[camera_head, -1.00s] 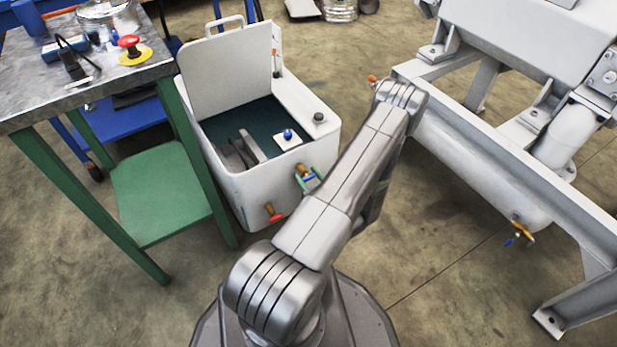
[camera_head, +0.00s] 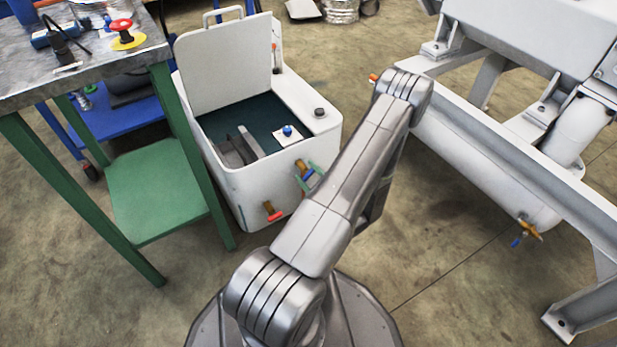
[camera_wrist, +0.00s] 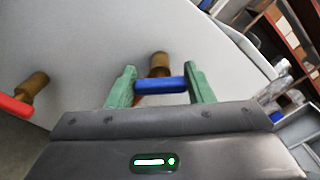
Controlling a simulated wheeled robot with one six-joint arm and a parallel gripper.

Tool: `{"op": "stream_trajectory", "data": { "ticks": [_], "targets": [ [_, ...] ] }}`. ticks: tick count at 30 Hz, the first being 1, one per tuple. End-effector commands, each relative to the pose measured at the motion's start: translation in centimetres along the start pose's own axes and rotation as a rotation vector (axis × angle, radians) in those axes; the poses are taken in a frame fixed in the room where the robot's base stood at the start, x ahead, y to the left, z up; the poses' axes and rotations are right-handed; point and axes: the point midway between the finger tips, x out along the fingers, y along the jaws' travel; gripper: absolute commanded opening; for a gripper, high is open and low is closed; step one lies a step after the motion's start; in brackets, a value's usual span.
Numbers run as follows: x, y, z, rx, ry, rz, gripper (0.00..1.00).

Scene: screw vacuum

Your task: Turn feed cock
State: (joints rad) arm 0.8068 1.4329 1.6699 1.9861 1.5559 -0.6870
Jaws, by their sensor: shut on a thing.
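A cock with a blue handle (camera_head: 309,174) and a brass body (camera_head: 300,165) sits on the front wall of the white tank (camera_head: 260,200). In the wrist view the blue handle (camera_wrist: 161,86) spans between the two green fingertips of my gripper (camera_wrist: 160,88), with its brass body (camera_wrist: 159,62) behind. My gripper is shut on this handle. In the head view my arm hides most of the gripper, and only its green fingertips (camera_head: 307,176) show at the handle. A second cock with a red handle (camera_head: 274,216) is lower left on the same wall, also at left in the wrist view (camera_wrist: 16,107).
The tank's lid (camera_head: 222,90) stands open. A green-legged workbench (camera_head: 158,200) is close on the left. A grey machine frame (camera_head: 500,150) stands on the right, with another cock (camera_head: 528,230) under its trough. Open floor lies between them.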

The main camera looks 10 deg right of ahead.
Motion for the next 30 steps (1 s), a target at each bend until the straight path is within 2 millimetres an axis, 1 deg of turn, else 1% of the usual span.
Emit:
{"op": "stream_trajectory", "data": {
  "ticks": [9, 18, 24, 30],
  "targets": [
    [-0.02, 0.14, 0.00, -0.296, 0.000, 0.001, 0.24],
    [-0.03, 0.23, -0.04, -0.546, 0.001, 0.001, 0.24],
    [-0.03, 0.27, -0.06, -0.662, 0.001, 0.001, 0.24],
    [-0.04, 0.30, -0.08, -0.731, 0.001, 0.002, 0.24]
  ]
}}
